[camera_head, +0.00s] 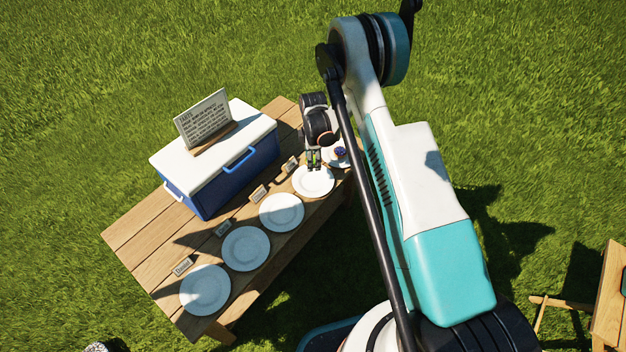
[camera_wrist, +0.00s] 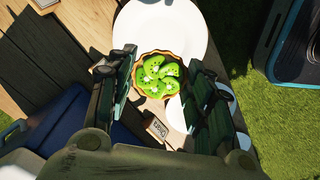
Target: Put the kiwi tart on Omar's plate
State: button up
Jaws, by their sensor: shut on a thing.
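The kiwi tart (camera_wrist: 158,76), green slices and white dabs in a brown crust, is between the fingers of my gripper (camera_wrist: 160,88) in the wrist view. The fingers are shut on the tart. A white plate (camera_wrist: 180,20) shows beyond the tart; I cannot tell the gap between them. A name card (camera_wrist: 157,128) lies below the tart in the wrist view, too small to read surely. Which plate is Omar's is unclear.
A blue cooler (camera_head: 220,172) with a white lid and a sign (camera_head: 203,117) on it stands on the wooden table (camera_head: 128,236). Name cards, one apparently reading Daniel (camera_head: 182,266), stand by the plates. A dark-topped tart (camera_head: 339,152) sits right of my gripper.

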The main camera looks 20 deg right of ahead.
aim_at(313, 181)
notch_tip(313, 181, down, 11)
jog(key=b, duration=0.3)
jog(key=shift+r, duration=0.1)
jog(key=o, duration=1)
jog(key=shift+o, duration=0.2)
